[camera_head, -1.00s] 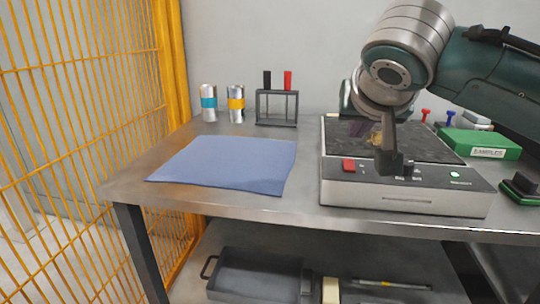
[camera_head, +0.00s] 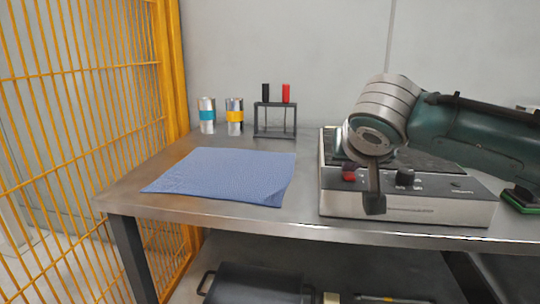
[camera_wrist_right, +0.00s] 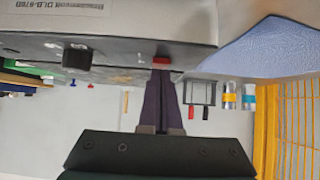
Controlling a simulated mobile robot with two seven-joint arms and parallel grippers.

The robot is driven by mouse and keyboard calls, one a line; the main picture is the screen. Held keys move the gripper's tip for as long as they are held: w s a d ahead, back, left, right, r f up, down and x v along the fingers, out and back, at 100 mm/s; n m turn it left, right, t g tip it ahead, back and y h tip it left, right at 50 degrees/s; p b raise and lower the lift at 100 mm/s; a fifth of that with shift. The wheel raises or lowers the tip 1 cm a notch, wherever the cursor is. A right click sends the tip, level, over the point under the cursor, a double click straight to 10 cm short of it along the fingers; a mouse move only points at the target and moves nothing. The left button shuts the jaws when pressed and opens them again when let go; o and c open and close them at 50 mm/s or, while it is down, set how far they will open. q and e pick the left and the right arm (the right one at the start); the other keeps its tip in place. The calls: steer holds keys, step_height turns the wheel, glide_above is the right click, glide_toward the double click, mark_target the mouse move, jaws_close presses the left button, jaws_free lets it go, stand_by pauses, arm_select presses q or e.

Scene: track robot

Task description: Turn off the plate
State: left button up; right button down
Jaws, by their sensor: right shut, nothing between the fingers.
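The plate (camera_head: 430,209) is a white and black hot plate at the right of the bench. Its front panel has a red switch (camera_head: 349,176) on the left and a black knob (camera_head: 404,177). The small indicator (camera_head: 455,185) at the right of the panel looks dark. My right gripper (camera_head: 374,207) is shut and empty, pointing down in front of the panel, just right of the switch. In the right wrist view, which is upside down, its fingertips (camera_wrist_right: 161,74) are close to the red switch (camera_wrist_right: 161,61); contact cannot be told. My left gripper is not in view.
A blue mat (camera_head: 225,174) lies left of the plate. Two cans (camera_head: 235,113) and a rack (camera_head: 275,119) with a black and a red tube stand behind. A yellow mesh fence (camera_head: 90,130) closes the left side. A dark tray (camera_head: 258,284) is below.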

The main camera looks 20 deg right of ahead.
steer(key=shift+w, duration=0.1)
steer(key=shift+w+d+r, duration=0.25)
steer(key=shift+w+d, duration=0.05)
steer(key=shift+w, duration=0.25)
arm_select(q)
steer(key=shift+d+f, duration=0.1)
arm_select(e)
steer(key=shift+r, duration=0.2)
step_height(320, 180, up, 5)
steer(key=p, duration=0.4)
steer(key=shift+p, duration=0.3)
arm_select(q)
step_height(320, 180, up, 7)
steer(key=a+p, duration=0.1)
steer(key=p, duration=0.1)
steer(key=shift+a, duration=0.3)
arm_select(e)
steer(key=r+v, duration=0.1)
steer(key=v, duration=0.7)
steer(key=shift+w+d+r, duration=0.2)
steer(key=shift+d+r, duration=0.05)
steer(key=shift+r, duration=0.05)
